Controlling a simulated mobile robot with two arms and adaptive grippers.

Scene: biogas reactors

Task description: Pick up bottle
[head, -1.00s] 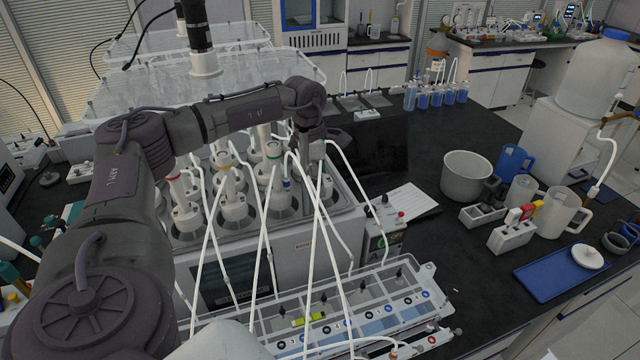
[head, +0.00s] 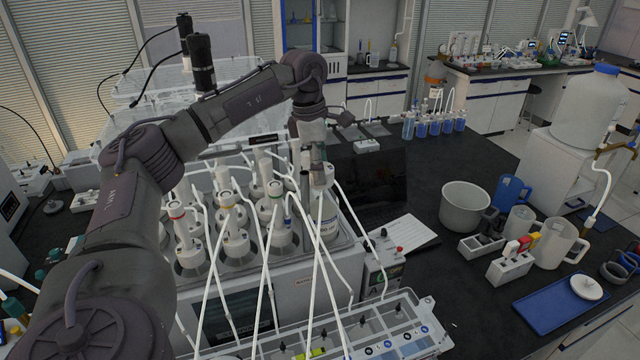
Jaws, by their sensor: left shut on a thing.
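Several white-capped reactor bottles (head: 235,240) stand in the wells of a white water bath (head: 300,275), with white tubes running from their tops. My left gripper (head: 316,172) reaches down over the back right of the bath. It is shut on the bottle at the right end (head: 329,215), at its white top. This bottle stands higher than its neighbours, and its labelled side shows above the bath's rim. Tubes partly hide it, and I cannot tell whether its base is clear of the well. My right gripper is out of view.
A gas-counter unit (head: 385,335) lies in front. Loose tubes cross the space before the bath.

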